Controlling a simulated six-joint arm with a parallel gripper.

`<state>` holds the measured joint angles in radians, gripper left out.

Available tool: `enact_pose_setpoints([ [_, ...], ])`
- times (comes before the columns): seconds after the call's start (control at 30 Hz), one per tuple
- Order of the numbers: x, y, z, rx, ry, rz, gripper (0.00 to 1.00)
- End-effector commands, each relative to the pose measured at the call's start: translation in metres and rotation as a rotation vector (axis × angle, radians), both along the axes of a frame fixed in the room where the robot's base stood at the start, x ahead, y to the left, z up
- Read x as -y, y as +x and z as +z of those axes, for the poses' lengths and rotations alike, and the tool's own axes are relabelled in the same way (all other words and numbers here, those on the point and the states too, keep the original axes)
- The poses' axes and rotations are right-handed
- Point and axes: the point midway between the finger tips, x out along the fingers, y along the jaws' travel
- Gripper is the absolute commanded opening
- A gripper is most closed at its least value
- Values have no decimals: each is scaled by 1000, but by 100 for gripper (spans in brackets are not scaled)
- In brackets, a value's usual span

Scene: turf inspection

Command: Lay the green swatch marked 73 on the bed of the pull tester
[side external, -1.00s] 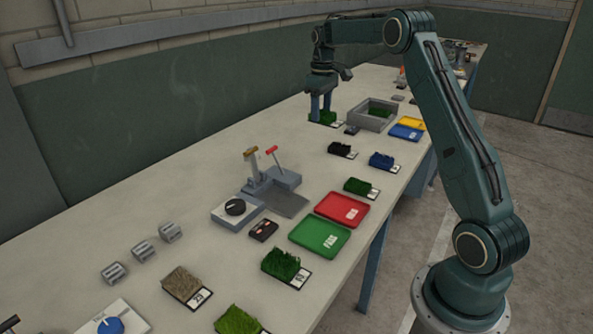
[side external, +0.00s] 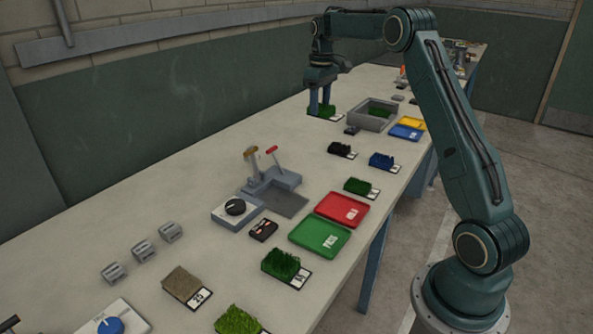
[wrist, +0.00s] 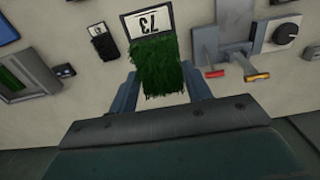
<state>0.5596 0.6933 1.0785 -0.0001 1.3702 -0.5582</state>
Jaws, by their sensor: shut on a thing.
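My gripper (side external: 321,110) is at the far end of the table in the side view, shut on the green swatch (side external: 325,111). In the wrist view the swatch (wrist: 164,70) sits between the two fingers (wrist: 163,90), with its white label reading 73, upside down in the picture. In the side view the swatch shows close to the tabletop; I cannot tell whether it touches. The pull tester (side external: 268,190), with a grey bed (side external: 284,203) and a red-ended lever, stands mid-table. Part of it also shows in the wrist view (wrist: 235,35). Nothing lies on its bed.
Dark, blue and green swatches (side external: 382,161) lie along the right edge. Red (side external: 342,209) and green (side external: 320,237) trays lie beside the tester. The table's left side is mostly clear.

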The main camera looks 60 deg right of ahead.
Motion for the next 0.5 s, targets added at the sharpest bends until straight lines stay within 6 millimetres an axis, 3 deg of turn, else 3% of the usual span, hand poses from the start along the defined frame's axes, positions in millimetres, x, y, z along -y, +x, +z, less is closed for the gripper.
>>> enact_pose_setpoints([
  [0.27, -52, 14, 4, 1, -1, 8, 28],
  [0.5, -125, 24, 9, 1, 0, 8, 28],
])
